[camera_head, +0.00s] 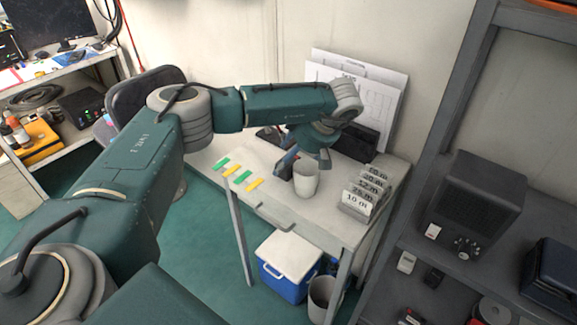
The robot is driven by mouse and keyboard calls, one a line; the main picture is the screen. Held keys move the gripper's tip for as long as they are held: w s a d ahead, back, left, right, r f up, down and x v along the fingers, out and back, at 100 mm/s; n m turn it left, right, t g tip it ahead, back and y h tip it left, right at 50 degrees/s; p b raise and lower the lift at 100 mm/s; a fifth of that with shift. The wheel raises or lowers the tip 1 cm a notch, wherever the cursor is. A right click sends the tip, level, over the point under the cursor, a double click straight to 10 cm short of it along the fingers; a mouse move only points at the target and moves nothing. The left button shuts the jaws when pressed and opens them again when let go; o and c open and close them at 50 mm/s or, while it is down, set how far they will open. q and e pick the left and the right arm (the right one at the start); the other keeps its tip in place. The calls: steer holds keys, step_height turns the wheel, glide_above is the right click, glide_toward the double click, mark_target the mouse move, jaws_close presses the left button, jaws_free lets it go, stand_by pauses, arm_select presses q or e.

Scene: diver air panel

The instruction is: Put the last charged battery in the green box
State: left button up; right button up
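My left gripper (304,164) is over the small white table, pointing down just above and behind a pale cup (306,181). Its fingers show on both sides of the cup's rim, but I cannot tell whether they touch it or hold anything. A small dark thing beside the left finger is too small to make out. I cannot pick out any battery or a green box. The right gripper is not in view.
The white table (290,213) carries green and yellow strips (243,177), a row of depth signs (358,203) and a dark case (355,141). A blue cooler (285,284) and a bin (321,298) stand below. A grey shelf (465,268) is at right.

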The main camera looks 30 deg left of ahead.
mark_target(291, 161)
arm_select(q)
steer(key=c, duration=1.3)
steer(key=shift+r, duration=0.1)
steer(key=shift+c, duration=1.3)
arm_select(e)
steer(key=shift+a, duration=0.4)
arm_select(q)
step_height(291, 161, up, 20)
steer(key=shift+f+b, duration=0.1)
steer(key=shift+b, duration=0.75)
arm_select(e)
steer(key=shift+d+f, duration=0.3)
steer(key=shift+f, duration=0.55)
